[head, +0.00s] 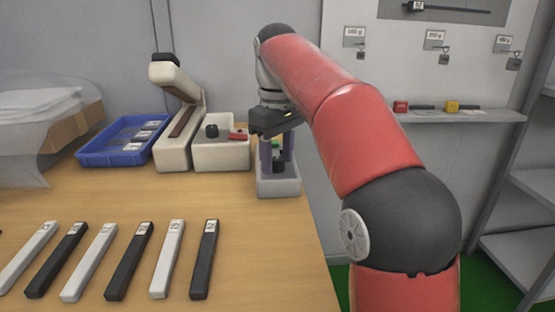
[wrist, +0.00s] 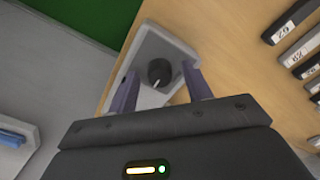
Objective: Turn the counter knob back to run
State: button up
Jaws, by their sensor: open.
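The counter (head: 279,187) is a small light grey box at the right edge of the wooden table. Its black round knob (head: 279,166) stands on top, and a small green part shows just behind it. In the wrist view the knob (wrist: 160,72) carries a white pointer line. The lettering around it is too small to read. My gripper (head: 277,158) points down over the counter, open, with one purple-grey finger on each side of the knob. In the wrist view the fingers (wrist: 158,84) are spread, with a gap to the knob on both sides.
A white machine (head: 222,150) with a raised arm and a black knob stands just left of the counter. A blue tray (head: 92,157) is farther left. Several black and white bars (head: 130,260) lie in front. A wall shelf (head: 470,117) is at right.

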jog(key=c, duration=1)
jog(key=shift+n+p, duration=0.3)
jog(key=shift+p, duration=0.05)
jog(key=n+p, duration=0.2)
jog(key=shift+r+n, duration=0.1)
jog(key=shift+n, duration=0.2)
jog(key=n, duration=1.4)
jog(key=shift+n, duration=0.3)
